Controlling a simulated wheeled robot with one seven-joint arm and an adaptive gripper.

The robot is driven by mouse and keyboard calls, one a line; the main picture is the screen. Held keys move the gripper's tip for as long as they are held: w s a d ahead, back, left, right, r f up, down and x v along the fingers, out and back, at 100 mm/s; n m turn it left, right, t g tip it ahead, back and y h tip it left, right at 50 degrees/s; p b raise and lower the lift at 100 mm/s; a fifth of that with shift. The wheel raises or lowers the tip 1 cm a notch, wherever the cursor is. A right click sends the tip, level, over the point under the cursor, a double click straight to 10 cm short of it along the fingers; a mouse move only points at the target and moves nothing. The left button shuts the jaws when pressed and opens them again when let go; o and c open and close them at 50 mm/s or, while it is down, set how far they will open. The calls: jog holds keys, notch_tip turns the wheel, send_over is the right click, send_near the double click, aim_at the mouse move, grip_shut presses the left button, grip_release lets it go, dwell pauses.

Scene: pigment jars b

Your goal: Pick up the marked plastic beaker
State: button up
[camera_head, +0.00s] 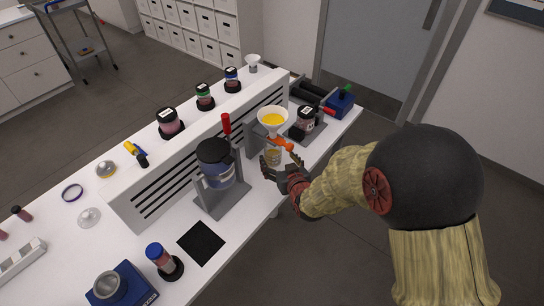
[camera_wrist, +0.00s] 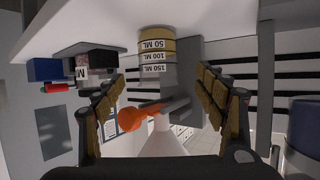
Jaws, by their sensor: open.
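The marked plastic beaker (camera_head: 272,157) is a small clear cup with yellowish contents under a funnel. In the wrist view, which looks upside down, the beaker (camera_wrist: 157,45) shows bands reading 50, 100 and 150 ML. My gripper (camera_head: 280,175) is open at the beaker, on the bench's front right side. In the wrist view, my gripper (camera_wrist: 161,78) has its two fingers spread left and right of the beaker's line, with nothing gripped. I cannot tell whether either finger touches the beaker. My gripper partly hides the beaker's lower part in the head view.
A white funnel (camera_head: 272,121) holding yellow powder sits just above the beaker, with an orange knob (camera_head: 283,144) close to my gripper. A dark-lidded device (camera_head: 217,165) stands to the left. A jar (camera_head: 305,119) stands behind right. A slotted white riser (camera_head: 165,172) runs behind.

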aim_at(271, 146)
jog(key=x, duration=0.3)
jog(key=b+x, duration=0.1)
jog(key=x, duration=0.3)
jog(key=shift+w+r, duration=0.2)
jog(key=shift+w, duration=0.05)
jog(key=shift+c, duration=0.4)
jog(key=c, duration=1.3)
jog(key=shift+w+r+b, duration=0.1)
jog(key=shift+r+b, duration=0.1)
jog(key=shift+b, duration=0.15)
